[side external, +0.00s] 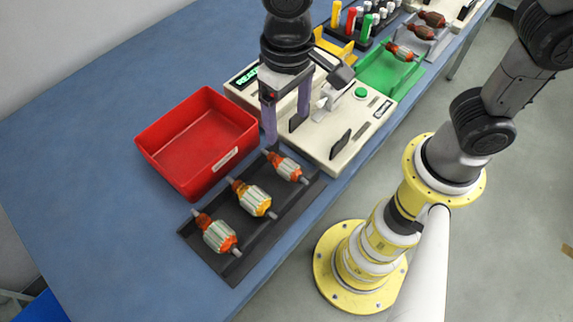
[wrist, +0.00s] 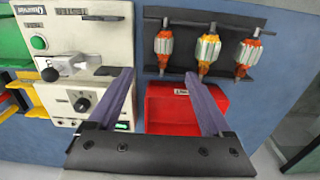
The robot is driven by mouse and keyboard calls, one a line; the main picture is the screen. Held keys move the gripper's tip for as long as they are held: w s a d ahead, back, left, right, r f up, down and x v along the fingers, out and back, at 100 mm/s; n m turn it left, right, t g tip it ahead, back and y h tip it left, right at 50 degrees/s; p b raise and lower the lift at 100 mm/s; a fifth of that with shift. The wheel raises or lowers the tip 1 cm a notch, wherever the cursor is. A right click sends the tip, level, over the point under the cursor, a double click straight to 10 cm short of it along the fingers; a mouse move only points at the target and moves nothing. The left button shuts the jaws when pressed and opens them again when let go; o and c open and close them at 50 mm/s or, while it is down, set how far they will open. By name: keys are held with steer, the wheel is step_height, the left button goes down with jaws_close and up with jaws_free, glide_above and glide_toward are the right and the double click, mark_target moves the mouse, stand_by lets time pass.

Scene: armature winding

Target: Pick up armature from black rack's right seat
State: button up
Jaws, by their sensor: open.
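The black rack (side external: 232,265) lies near the table's front edge and also shows in the wrist view (wrist: 265,65). Three armatures lie on it. In the side view, the right one (side external: 285,167) has orange ends and a pale ribbed middle; it is the leftmost in the wrist view (wrist: 163,45). The middle armature (side external: 250,198) has yellow ends. The left one (side external: 219,234) has orange-red ends. My gripper (side external: 286,132) is open and empty, pointing down above the table beside the rack's right end. In the wrist view its fingers (wrist: 158,75) are spread wide, apart from the armatures.
A red bin (side external: 187,168) stands behind the rack. A cream machine (side external: 330,165) with a green button is close to the rack's right end, partly behind my fingers. A green tray (side external: 385,80) and coloured tools stand farther back. Blue table left of the bin is clear.

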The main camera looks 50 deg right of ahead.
mark_target(286, 163)
steer(key=f, duration=0.8)
steer(key=shift+s+a+f, duration=0.2)
steer(key=shift+s+f, duration=0.05)
steer(key=shift+f, duration=0.1)
steer(key=shift+w+a+f, duration=0.1)
steer(key=shift+a+f, duration=0.05)
steer(key=shift+f, duration=2.55)
jaws_close()
